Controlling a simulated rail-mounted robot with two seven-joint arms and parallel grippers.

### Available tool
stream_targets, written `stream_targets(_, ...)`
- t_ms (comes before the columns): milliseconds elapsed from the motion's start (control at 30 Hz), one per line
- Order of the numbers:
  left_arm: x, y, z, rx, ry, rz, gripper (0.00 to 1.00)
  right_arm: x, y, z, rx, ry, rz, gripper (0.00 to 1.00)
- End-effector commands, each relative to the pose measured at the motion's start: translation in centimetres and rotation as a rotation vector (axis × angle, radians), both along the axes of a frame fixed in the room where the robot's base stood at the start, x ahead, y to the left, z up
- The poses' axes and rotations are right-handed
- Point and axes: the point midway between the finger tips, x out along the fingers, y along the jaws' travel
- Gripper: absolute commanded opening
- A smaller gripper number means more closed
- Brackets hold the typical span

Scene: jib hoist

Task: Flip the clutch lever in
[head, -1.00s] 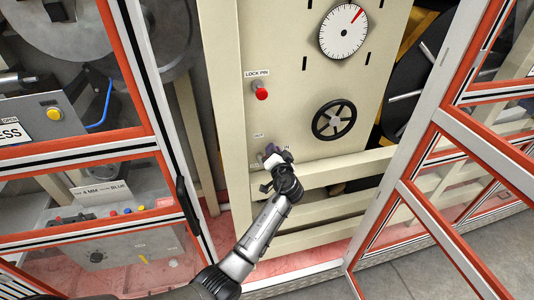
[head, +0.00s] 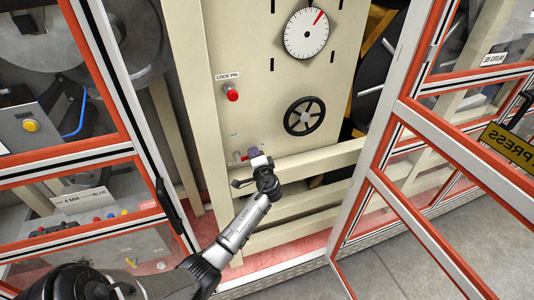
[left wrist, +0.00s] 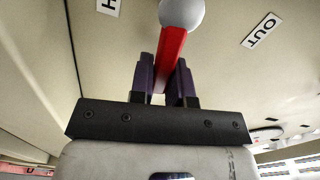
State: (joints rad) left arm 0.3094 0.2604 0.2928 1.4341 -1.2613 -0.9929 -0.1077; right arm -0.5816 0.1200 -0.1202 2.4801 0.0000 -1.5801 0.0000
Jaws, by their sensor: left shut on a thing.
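The clutch lever (left wrist: 173,55) is red with a grey ball knob (left wrist: 182,13), and it shows large in the left wrist view. My left gripper (left wrist: 165,62) has its purple fingers on either side of the red shaft, shut on it below the knob. An OUT label (left wrist: 261,30) is on the panel to the right there. In the head view my left gripper (head: 251,155) is at the lower part of the beige panel. A bit of the red lever (head: 243,158) shows at its left; the rest is hidden. My right gripper is not in view.
The beige panel (head: 262,110) also bears a red lock pin knob (head: 232,93), a black handwheel (head: 305,116) and a white dial (head: 306,34). A beige rail (head: 310,162) runs just below the lever. Red-edged guard doors (head: 375,185) stand open on either side.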

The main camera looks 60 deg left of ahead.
Motion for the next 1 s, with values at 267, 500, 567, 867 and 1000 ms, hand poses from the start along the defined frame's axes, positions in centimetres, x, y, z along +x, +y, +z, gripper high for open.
stream_targets(267,-0.6,0.5,-0.05,0.006,0.017,0.009,0.0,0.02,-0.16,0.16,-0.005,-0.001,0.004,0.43)
stream_targets(500,-0.59,0.5,-0.06,0.006,0.018,0.009,0.0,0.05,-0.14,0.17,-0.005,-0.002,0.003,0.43)
stream_targets(567,-0.59,0.5,-0.06,0.006,0.018,0.01,0.22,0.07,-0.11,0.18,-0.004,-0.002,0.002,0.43)
stream_targets(867,-0.59,0.49,-0.08,0.005,0.016,0.009,0.43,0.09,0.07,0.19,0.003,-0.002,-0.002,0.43)
stream_targets(1000,-0.59,0.47,-0.09,0.005,0.015,0.009,0.43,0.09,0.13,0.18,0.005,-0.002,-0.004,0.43)
